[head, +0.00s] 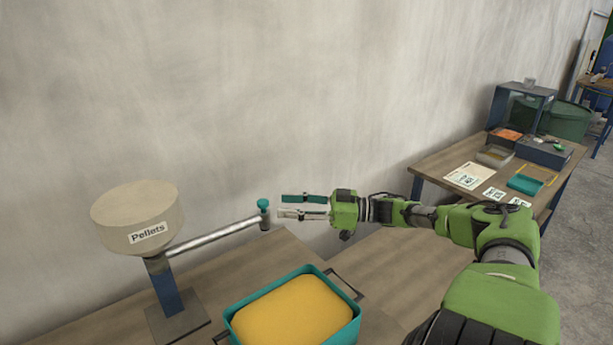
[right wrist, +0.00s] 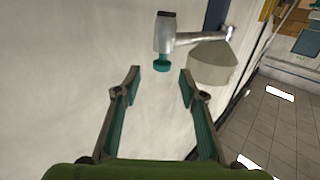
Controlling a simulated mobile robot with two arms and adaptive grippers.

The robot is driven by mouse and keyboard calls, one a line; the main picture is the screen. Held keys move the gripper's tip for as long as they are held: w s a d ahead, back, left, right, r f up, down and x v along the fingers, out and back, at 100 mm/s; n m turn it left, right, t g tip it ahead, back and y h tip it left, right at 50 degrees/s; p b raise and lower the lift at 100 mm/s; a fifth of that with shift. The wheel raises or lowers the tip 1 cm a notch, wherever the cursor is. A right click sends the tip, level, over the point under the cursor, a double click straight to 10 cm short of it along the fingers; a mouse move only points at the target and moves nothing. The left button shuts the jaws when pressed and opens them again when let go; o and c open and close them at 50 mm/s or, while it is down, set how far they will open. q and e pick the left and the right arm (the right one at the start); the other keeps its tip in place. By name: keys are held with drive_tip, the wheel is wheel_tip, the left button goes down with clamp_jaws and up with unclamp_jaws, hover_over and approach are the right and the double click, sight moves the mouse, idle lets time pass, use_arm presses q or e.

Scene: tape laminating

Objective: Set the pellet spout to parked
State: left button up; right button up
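The pellet hopper (head: 137,215), a beige drum labelled "Pellets", stands on a blue post at the left of the table. Its grey spout (head: 212,238) reaches out to the right and ends in a teal-topped knob (head: 264,205). My right gripper (head: 282,206) is open and empty, just right of the knob, with its fingers pointing at it. In the right wrist view the knob (right wrist: 162,65) lies ahead of the fingertips, between their lines and apart from them. The spout (right wrist: 200,38) and hopper (right wrist: 212,62) show beyond. My left gripper is not in view.
A teal bin (head: 239,325) full of yellow pellets (head: 297,312) sits on the wooden table (head: 385,265), below and in front of the spout end. The wall (head: 300,90) is close behind. A second table (head: 430,168) with papers and trays stands at the right.

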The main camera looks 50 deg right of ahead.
drive_tip(key=shift+v, duration=2.15)
